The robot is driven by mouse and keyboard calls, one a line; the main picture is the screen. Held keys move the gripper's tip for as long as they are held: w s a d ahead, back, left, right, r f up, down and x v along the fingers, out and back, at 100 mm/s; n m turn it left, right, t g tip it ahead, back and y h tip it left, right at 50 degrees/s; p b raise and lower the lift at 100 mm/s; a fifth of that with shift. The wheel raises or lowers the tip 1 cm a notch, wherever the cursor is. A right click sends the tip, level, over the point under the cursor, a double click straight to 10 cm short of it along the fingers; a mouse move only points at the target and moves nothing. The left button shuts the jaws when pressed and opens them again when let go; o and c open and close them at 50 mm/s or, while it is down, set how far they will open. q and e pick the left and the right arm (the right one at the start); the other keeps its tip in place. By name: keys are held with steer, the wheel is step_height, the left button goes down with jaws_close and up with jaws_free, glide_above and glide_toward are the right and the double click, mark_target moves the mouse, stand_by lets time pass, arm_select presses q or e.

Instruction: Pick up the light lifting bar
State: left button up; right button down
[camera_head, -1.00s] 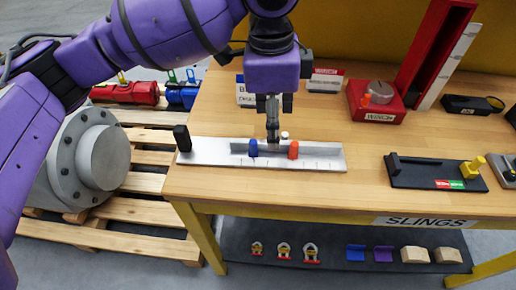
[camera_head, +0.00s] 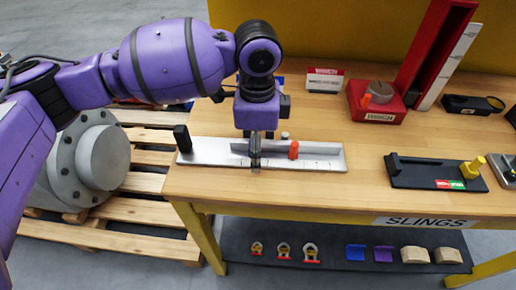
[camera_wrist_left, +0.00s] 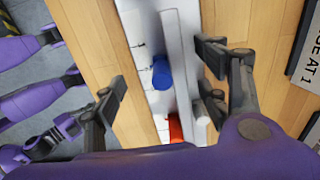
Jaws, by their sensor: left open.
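A pale grey bar (camera_head: 325,152) lies lengthwise on a white marked plate (camera_head: 205,153) on the bench; I take it for the light lifting bar. An orange-red peg (camera_head: 294,150) stands at its front side. My left gripper (camera_head: 254,160) points down over the plate, left of that peg, and hides the blue peg in the head view. In the left wrist view, the open fingers straddle the bar (camera_wrist_left: 180,55) and the blue peg (camera_wrist_left: 161,73). The fingers look empty; contact cannot be told. My right gripper is not in view.
A black post (camera_head: 182,138) stands at the plate's left end. A small grey cylinder (camera_head: 285,135) is behind the bar. A black holder (camera_head: 430,172) with a yellow part and a red block (camera_head: 377,102) are to the right. Bare wood lies between.

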arm_select(q)
steer(key=shift+f, duration=0.4)
steer(key=shift+c, duration=0.3)
steer(key=shift+s+f, duration=0.15)
jaws_close()
